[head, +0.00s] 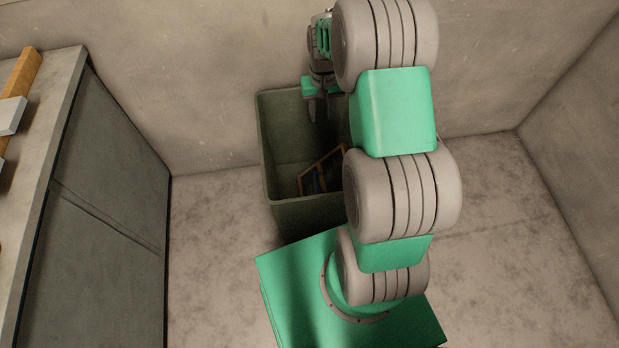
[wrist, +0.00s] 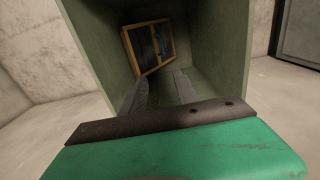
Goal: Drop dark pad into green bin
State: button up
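The green bin (head: 300,215) stands on the floor against the back wall, open at the top. Inside it a dark panel with a light wooden edge and a blue part, seemingly the dark pad (head: 322,176), leans tilted. In the wrist view the dark pad (wrist: 146,46) lies deeper in the bin, beyond the fingertips. My gripper (head: 317,108) points down into the bin's opening. In the wrist view my gripper (wrist: 161,82) has its two fingers apart with nothing between them, clear of the pad. My arm hides the bin's right side in the head view.
A grey cart or counter (head: 105,190) stands at the left, with a wooden bar and a pale block (head: 12,115) on its top. Concrete walls close in the back and right. The floor (head: 510,240) at the right is clear.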

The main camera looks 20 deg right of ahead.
notch_tip(320, 180, up, 8)
jog(key=p, duration=0.1)
dwell(0.4)
